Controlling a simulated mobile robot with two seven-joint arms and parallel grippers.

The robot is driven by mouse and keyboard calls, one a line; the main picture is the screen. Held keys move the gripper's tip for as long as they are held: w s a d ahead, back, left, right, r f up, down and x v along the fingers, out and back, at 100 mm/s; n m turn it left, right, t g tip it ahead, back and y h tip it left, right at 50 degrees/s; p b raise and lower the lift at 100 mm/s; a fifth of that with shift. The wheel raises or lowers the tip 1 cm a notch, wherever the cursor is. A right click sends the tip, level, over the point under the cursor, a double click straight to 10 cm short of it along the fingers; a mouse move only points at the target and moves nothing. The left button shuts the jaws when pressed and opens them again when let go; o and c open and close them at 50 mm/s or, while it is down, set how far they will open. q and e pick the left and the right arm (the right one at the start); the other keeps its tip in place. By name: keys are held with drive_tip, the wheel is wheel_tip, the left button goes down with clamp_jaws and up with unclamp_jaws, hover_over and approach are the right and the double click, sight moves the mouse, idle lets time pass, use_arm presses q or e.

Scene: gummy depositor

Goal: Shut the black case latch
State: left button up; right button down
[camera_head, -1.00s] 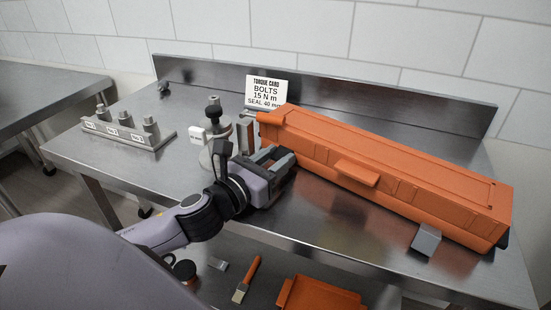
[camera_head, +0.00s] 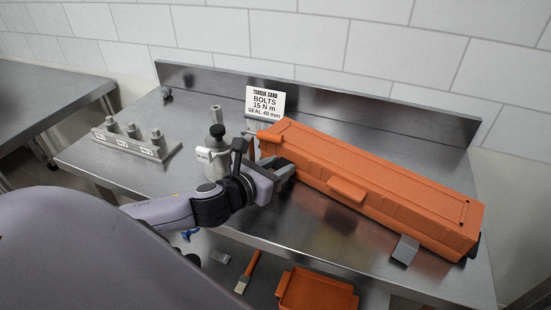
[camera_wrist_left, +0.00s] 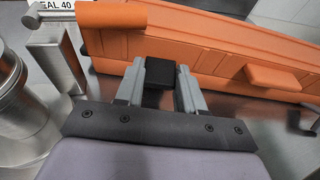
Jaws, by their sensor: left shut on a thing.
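The long orange case (camera_head: 400,190) lies with its lid down on the steel table; its side fills the top of the left wrist view (camera_wrist_left: 215,40). The black latch (camera_wrist_left: 158,86) shows as a dark block at the case's front side, between the fingers of my left gripper (camera_wrist_left: 161,72). My left gripper is shut on this latch, near the case's left end in the head view (camera_head: 284,170). There the gripper hides the latch. I cannot tell whether the latch lies flush with the case. A grey latch (camera_head: 405,249) sticks out near the case's right end. My right gripper is out of view.
A metal canister with a black knob (camera_head: 217,155) stands close left of my gripper. A torque card (camera_head: 265,102) stands behind. A block with metal pegs (camera_head: 137,143) is at the left. An orange tray (camera_head: 316,290) and a brush (camera_head: 248,272) lie below the table.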

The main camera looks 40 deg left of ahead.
use_arm(q)
drive_tip(key=shift+w+r+g, duration=0.45)
drive_tip(key=shift+w+g, duration=0.05)
drive_tip(key=shift+g, duration=0.5)
drive_tip(key=shift+f, duration=0.1)
drive_tip(key=o, duration=1)
drive_tip(key=shift+o, duration=0.2)
drive_tip(key=shift+b+v, duration=0.45)
drive_tip(key=shift+v, duration=3.2)
